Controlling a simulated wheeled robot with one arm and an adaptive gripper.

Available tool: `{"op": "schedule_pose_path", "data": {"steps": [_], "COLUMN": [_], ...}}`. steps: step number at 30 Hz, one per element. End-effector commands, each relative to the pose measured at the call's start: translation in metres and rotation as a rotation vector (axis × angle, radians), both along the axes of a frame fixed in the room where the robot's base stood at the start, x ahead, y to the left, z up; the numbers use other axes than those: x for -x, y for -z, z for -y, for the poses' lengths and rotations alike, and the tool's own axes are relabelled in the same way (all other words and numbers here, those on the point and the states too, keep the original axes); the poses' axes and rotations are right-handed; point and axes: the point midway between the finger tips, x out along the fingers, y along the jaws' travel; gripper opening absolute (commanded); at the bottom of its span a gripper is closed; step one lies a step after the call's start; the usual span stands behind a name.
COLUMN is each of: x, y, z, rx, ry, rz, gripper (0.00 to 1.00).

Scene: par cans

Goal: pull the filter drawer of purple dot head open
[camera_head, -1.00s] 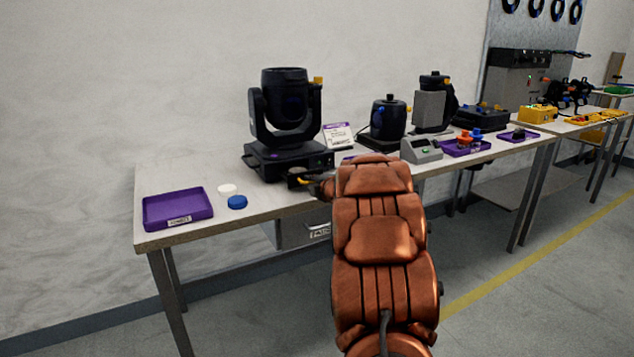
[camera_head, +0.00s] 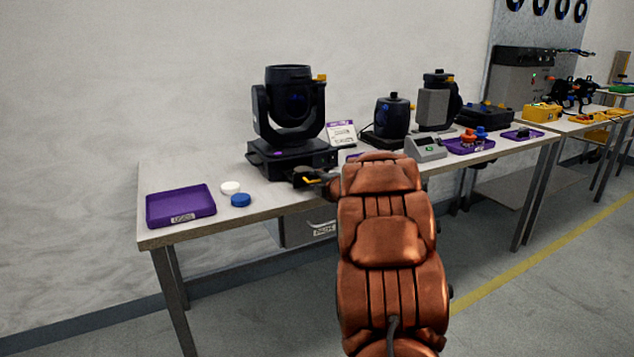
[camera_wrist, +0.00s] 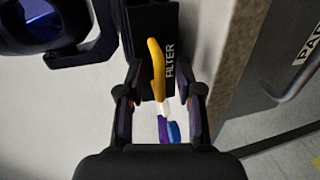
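The purple dot head (camera_head: 289,105) is a black moving-head light on the table, with a small purple dot (camera_head: 278,154) on its base. Its black filter drawer (camera_wrist: 140,75), lettered FILTER, has a yellow handle (camera_wrist: 156,66). The drawer front (camera_head: 300,175) shows at the base's front in the head view, partly hidden by my gripper. My gripper (camera_wrist: 159,100) is open, its fingers on either side of the handle's lower end with gaps visible. I cannot tell how far the drawer stands out.
A purple tray (camera_head: 152,207), a white disc (camera_head: 230,187) and a blue disc (camera_head: 240,200) lie left on the table. A label card (camera_head: 341,134) and grey box (camera_head: 425,148) stand right. A grey under-table drawer (camera_head: 300,228) hangs below the front edge.

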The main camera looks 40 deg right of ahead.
Motion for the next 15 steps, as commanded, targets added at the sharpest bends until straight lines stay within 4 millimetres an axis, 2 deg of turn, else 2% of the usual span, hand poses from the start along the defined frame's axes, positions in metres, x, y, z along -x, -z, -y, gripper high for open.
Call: {"op": "schedule_pose_path", "data": {"steps": [7, 15], "x": [0.008, 0.042], "y": [-0.002, -0.01], "z": [-0.001, -0.01], "rx": [0.001, 0.002], "ry": [0.002, 0.003], "rz": [0.0, 0.001], "gripper": [0.35, 0.35]}}
